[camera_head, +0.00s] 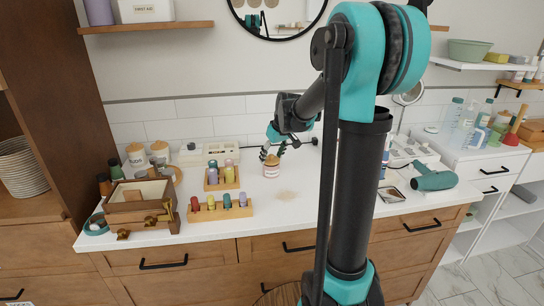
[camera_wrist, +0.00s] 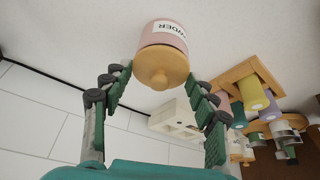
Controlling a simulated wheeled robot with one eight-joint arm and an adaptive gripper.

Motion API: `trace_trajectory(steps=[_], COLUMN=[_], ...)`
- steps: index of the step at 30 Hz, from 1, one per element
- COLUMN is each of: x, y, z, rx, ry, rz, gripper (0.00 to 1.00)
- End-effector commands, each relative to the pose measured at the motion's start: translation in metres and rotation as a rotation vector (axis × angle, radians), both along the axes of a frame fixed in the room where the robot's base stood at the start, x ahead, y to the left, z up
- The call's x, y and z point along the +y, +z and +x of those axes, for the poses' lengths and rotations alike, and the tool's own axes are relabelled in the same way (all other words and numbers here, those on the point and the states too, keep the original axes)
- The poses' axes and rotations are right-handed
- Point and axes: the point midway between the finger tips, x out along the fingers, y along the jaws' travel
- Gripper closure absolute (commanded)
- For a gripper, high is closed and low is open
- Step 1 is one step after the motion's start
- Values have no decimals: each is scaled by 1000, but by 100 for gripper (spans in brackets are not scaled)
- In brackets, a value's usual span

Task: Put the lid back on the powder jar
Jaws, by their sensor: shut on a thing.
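The powder jar (camera_head: 272,172) is a small pink jar with a white label, standing upright on the white counter. In the wrist view the jar (camera_wrist: 164,32) shows beyond its lid, with the label reading upside down. The round wooden lid (camera_wrist: 162,66) with a knob is between my fingertips, at the mouth of the jar and in line with it. My gripper (camera_wrist: 160,76) is shut on the lid from both sides; it also shows above the jar in the head view (camera_head: 274,152). I cannot tell whether the lid is fully seated.
A pale powdery patch (camera_head: 287,195) lies in front of the jar. Wooden racks of coloured bottles (camera_head: 220,214) and a wooden box (camera_head: 138,215) stand left. A teal hair dryer (camera_head: 434,180) lies right. The counter around the jar is mostly clear.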

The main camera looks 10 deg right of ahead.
Motion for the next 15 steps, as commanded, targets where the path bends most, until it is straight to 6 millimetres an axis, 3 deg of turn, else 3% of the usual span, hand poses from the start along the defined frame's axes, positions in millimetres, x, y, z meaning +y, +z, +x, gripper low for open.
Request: trace_trajectory(steps=[3, 4, 9, 15], x=[0, 0, 0, 0], y=[0, 0, 0, 0], z=[0, 0, 0, 0], rx=[0, 0, 0, 0], ry=[0, 0, 0, 0], rz=[0, 0, 0, 0], gripper=[64, 38, 18, 18])
